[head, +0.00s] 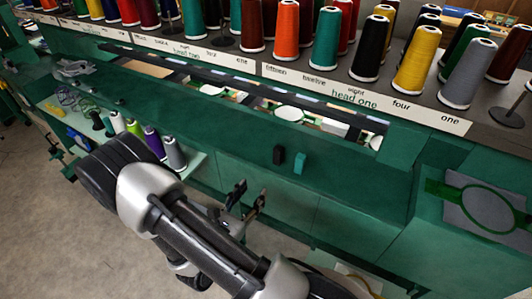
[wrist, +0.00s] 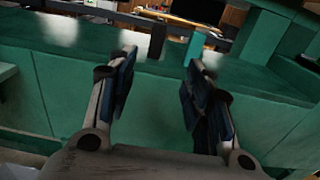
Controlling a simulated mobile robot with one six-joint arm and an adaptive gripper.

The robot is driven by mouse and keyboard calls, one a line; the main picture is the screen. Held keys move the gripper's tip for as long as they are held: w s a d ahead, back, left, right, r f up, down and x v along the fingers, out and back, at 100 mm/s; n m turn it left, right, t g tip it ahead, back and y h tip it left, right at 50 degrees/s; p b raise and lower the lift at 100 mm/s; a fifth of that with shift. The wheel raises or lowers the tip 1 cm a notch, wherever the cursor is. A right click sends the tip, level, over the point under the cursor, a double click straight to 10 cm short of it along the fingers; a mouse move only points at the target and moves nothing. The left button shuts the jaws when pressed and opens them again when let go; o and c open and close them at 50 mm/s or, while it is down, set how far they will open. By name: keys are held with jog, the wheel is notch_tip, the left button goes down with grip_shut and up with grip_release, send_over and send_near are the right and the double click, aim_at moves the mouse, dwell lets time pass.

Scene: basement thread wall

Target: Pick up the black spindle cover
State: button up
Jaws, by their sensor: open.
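The black spindle cover (head: 278,155) is a small upright dark piece on the green ledge in the head view. A similar teal piece (head: 299,163) stands just to its right. In the wrist view the black cover (wrist: 157,41) shows beyond and between the fingertips, with the teal piece (wrist: 195,47) behind the right fingertip. My gripper (head: 250,198) is open and empty, in front of the ledge and apart from both pieces. Its two fingers also show in the wrist view (wrist: 161,68).
A rack of large thread cones (head: 415,60) runs along the top above a labelled strip (head: 365,97). A slotted opening lies behind the ledge. More cones (head: 155,142) stand on a lower shelf at left. A framed hoop (head: 488,208) lies at right. The ledge around the two pieces is clear.

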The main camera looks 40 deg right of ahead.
send_near(276, 156)
jog(key=d, duration=0.4)
jog(key=shift+w+b+x, duration=0.25)
jog(key=shift+b+x, duration=0.2)
jog(key=shift+x, duration=1.05)
jog(key=shift+w+b+x, duration=0.2)
jog(key=shift+b+x, duration=0.2)
jog(key=shift+x, duration=1.1)
jog(key=shift+a+f, duration=0.15)
jog(key=c, duration=0.9)
jog(key=shift+o, duration=0.2)
